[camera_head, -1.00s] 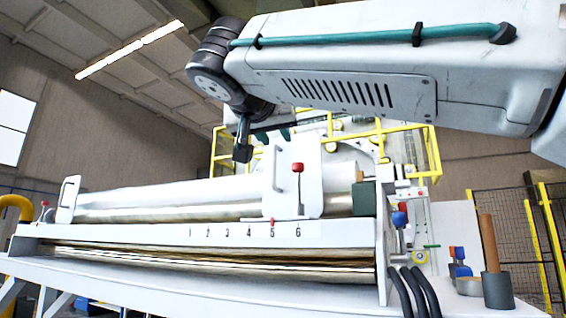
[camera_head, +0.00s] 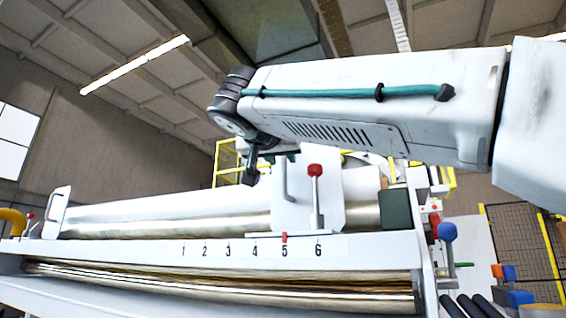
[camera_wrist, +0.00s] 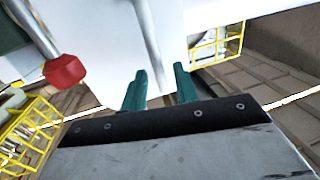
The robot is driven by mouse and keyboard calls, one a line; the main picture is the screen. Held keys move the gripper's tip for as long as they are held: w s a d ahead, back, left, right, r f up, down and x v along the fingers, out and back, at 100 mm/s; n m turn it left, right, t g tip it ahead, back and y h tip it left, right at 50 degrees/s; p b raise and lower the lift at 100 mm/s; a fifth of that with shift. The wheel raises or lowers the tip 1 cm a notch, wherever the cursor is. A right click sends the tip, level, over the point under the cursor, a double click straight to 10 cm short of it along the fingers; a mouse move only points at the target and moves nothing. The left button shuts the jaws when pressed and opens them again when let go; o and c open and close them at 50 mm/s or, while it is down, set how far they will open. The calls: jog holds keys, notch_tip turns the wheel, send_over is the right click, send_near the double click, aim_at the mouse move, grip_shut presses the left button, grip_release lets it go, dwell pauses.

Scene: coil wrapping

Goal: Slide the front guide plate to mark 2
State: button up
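The guide plate (camera_head: 335,190) is a white upright panel with a bar handle (camera_head: 285,183) and a red-knobbed lever (camera_head: 315,172). Its red pointer (camera_head: 284,237) stands at mark 5 on the numbered scale (camera_head: 225,249); mark 2 (camera_head: 205,247) is farther left. My gripper (camera_head: 282,158) is by the top of the handle, partly hidden by my wrist. In the wrist view its two teal fingers (camera_wrist: 160,84) are apart. The handle (camera_wrist: 150,45) shows in line with the gap between them; contact cannot be told. The red knob (camera_wrist: 64,71) is left of the fingers.
A long roller (camera_head: 150,215) runs behind the scale. A white end bracket with a handle (camera_head: 55,212) stands at far left. A dark green block (camera_head: 395,209) and a blue-knobbed lever (camera_head: 447,232) are at the right. Yellow railing (camera_head: 227,160) is behind.

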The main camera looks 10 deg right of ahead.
aim_at(283, 160)
jog(key=shift+x, duration=1.6)
jog(key=shift+s+d, duration=0.1)
grip_shut()
